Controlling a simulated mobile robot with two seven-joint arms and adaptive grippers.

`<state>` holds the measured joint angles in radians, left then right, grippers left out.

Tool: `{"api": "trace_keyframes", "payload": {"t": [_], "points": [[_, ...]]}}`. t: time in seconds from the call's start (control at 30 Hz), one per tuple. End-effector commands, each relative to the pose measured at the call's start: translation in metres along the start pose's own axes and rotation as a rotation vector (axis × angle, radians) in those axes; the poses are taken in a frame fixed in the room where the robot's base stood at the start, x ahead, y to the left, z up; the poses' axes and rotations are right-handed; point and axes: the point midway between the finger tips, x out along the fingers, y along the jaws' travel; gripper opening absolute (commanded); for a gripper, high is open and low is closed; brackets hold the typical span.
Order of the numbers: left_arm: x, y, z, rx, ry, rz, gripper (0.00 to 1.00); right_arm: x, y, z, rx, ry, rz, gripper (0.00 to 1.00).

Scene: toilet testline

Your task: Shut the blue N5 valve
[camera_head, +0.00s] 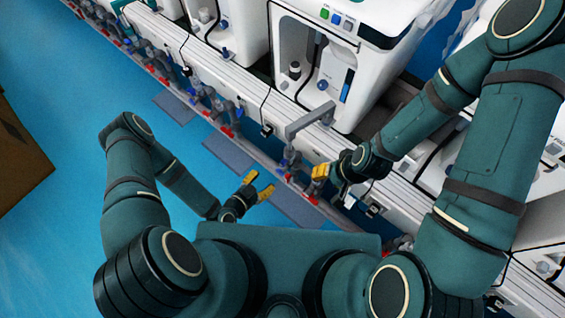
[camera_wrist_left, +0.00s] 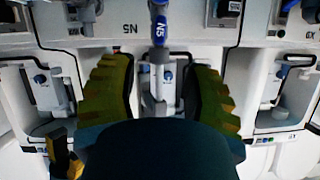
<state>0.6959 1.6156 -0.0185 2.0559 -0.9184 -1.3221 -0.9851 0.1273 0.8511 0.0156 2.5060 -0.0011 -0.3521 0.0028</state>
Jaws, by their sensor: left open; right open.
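White toilet test machines (camera_head: 345,55) stand along a long pale rail (camera_head: 235,75). Small pipes and valves with red parts (camera_head: 227,131) line its front. Grey mats (camera_head: 228,154) lie on the blue floor (camera_head: 75,150). A brown box (camera_head: 20,155) stands at the far left.

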Motion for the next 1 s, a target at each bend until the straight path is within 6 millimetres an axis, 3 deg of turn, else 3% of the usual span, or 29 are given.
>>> {"api": "trace_keyframes", "payload": {"t": [0.4, 0.6, 1.0], "points": [[0.081, 0.001, 0.001, 0.000, 0.001, 0.001, 0.48, 0.018, 0.007, -0.002, -0.001, 0.009, 0.001, 0.47], [0.111, 0.001, 0.002, 0.000, -0.001, 0.001, 0.48, 0.024, 0.009, -0.003, -0.002, 0.012, 0.001, 0.47], [0.126, 0.000, 0.000, -0.002, -0.002, 0.001, 0.48, 0.027, 0.010, -0.004, -0.002, 0.015, 0.001, 0.47]]}}
